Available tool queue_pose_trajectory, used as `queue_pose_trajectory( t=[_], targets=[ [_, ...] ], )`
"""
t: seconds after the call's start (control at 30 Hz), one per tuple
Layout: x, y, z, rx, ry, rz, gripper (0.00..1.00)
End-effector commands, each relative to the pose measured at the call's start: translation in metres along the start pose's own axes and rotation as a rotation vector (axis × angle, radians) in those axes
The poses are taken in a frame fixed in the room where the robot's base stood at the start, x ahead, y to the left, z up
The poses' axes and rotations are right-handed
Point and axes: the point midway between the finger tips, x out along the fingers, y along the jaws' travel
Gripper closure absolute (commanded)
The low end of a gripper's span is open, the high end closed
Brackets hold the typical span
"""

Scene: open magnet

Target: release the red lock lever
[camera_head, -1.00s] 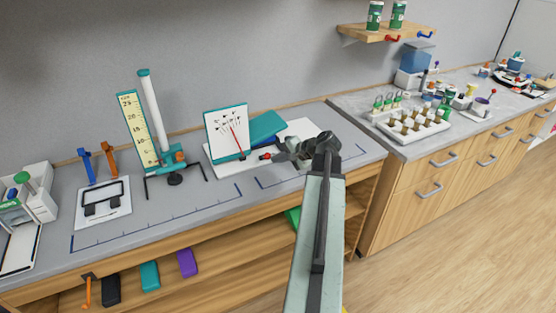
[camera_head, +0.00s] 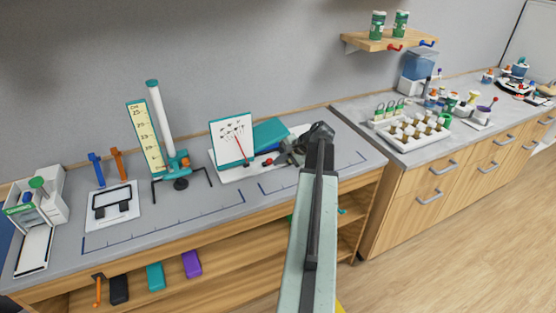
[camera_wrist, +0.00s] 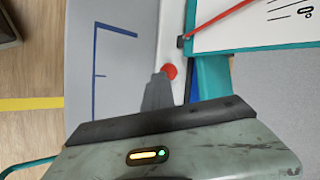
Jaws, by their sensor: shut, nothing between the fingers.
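The red lock lever shows as a small red knob (camera_head: 267,161) at the foot of the white dial board (camera_head: 232,140) in the head view. In the wrist view the red knob (camera_wrist: 171,71) lies right at the tip of my gripper (camera_wrist: 160,80), on a white base strip. My gripper (camera_head: 283,158) is shut and empty, just right of the knob in the head view. I cannot tell whether the fingertips touch the knob. The board's red needle (camera_wrist: 215,20) shows in the wrist view. The rest of the lever is not clear.
A teal block (camera_head: 270,132) stands behind the board. A column with a yellow scale (camera_head: 147,137) stands to the left. Blue lines mark the grey bench top (camera_head: 215,200). The bench strip before the board is clear.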

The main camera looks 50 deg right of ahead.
Motion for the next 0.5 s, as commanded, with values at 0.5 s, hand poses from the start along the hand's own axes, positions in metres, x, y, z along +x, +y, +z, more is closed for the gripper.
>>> queue_pose_trajectory(
  t=[0.5],
  targets=[
    [-0.003,-0.043,-0.020,0.161,-0.117,0.364,1.00]
  ],
)
